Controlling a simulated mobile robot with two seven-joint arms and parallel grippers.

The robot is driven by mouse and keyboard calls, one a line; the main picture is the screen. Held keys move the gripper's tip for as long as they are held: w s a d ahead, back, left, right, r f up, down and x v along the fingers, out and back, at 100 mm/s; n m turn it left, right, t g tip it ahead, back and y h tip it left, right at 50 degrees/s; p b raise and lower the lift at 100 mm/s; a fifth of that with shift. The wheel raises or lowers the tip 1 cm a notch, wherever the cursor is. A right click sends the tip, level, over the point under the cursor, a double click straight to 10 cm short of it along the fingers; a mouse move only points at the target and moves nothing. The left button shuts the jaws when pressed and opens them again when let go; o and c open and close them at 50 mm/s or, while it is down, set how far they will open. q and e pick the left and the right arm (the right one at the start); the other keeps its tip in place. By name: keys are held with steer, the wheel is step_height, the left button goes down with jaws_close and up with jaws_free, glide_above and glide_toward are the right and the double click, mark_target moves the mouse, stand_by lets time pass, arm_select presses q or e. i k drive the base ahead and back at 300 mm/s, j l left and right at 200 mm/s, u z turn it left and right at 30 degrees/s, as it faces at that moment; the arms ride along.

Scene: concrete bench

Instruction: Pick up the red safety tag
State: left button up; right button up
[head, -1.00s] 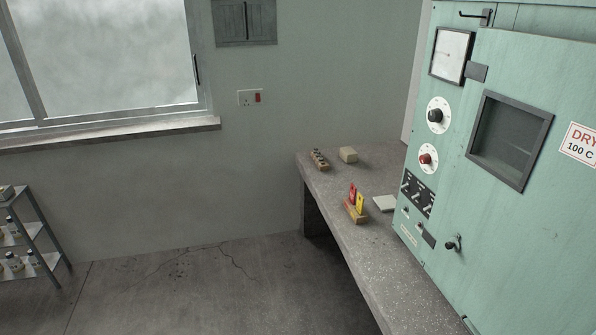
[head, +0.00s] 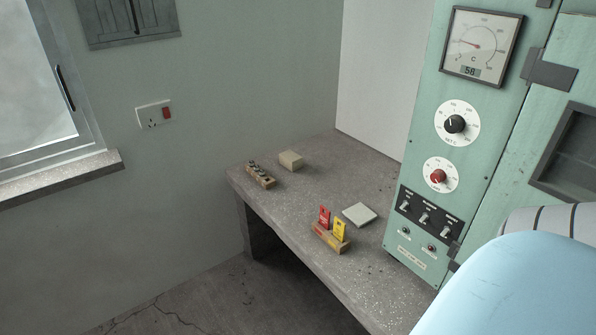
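The red safety tag (head: 324,217) stands upright in a small wooden holder (head: 328,239) on the concrete bench. A yellow tag (head: 340,230) stands beside it, to its right, in the same holder. Nothing covers the red tag's front. Neither of my grippers shows in the head view. A light blue, rounded part, probably of my own arm, fills the lower right corner.
The concrete bench (head: 300,207) also bears a flat pale slab (head: 360,215), a beige block (head: 291,160) and a wooden rack (head: 261,175) with small dark items. The green oven (head: 425,258) stands at the right. Bare floor lies left of the bench.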

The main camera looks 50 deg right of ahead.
mark_target(324, 218)
steer(key=i+z, duration=0.2)
steer(key=i, duration=0.3)
steer(key=i+z, duration=0.2)
steer(key=i, duration=0.3)
steer(key=i+j+z, duration=0.15)
steer(key=i, duration=0.35)
steer(key=i+z, duration=0.25)
steer(key=z, duration=0.25)
steer(key=i+j+z, duration=0.2)
steer(key=z, duration=0.25)
steer(key=i+j+z, duration=0.25)
steer(key=z, duration=0.25)
steer(key=i+j+z, duration=0.1)
steer(key=z, duration=0.3)
steer(key=i+j+z, duration=0.25)
steer(key=z, duration=0.2)
steer(key=i+j+z, duration=0.2)
steer(key=z, duration=0.2)
steer(key=i+j+z, duration=0.2)
steer(key=j+z, duration=0.2)
steer(key=j, duration=0.1)
